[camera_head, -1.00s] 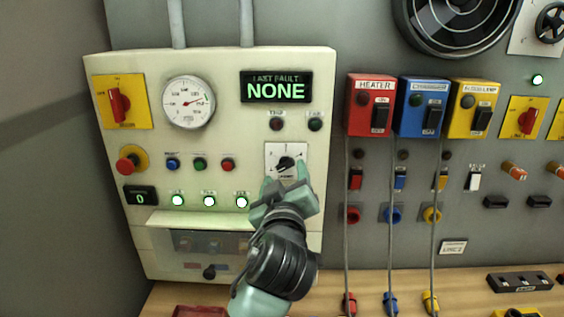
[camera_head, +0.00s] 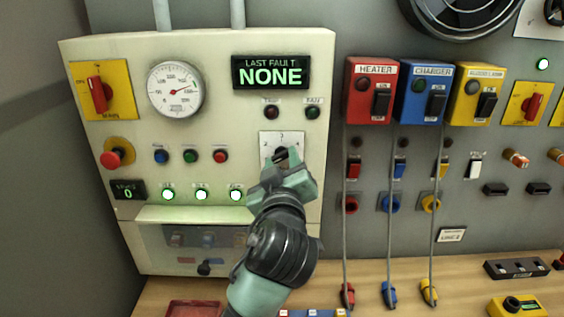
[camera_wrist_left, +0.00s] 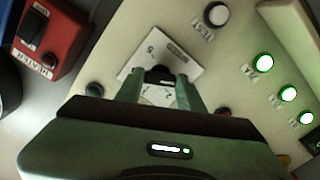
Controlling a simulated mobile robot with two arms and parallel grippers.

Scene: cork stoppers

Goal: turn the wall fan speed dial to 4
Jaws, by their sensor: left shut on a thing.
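The speed dial is a black knob (camera_head: 281,153) on a white numbered plate (camera_head: 268,139), on the cream control panel below the fault display. In the left wrist view the knob (camera_wrist_left: 158,76) sits between the fingertips, with the plate (camera_wrist_left: 187,63) around it. My left gripper (camera_head: 284,166) is shut on the knob, and its fingers cover the lower part of the plate. Which number the knob points to cannot be told. My right gripper is not in view.
A display reading NONE (camera_head: 271,72), a round gauge (camera_head: 176,89), a red-knobbed switch (camera_head: 96,93) and lit green lamps (camera_head: 201,195) are on the same panel. Red, blue and yellow boxes (camera_head: 371,91) with hanging cables are to the right. The fan (camera_head: 464,18) is at upper right.

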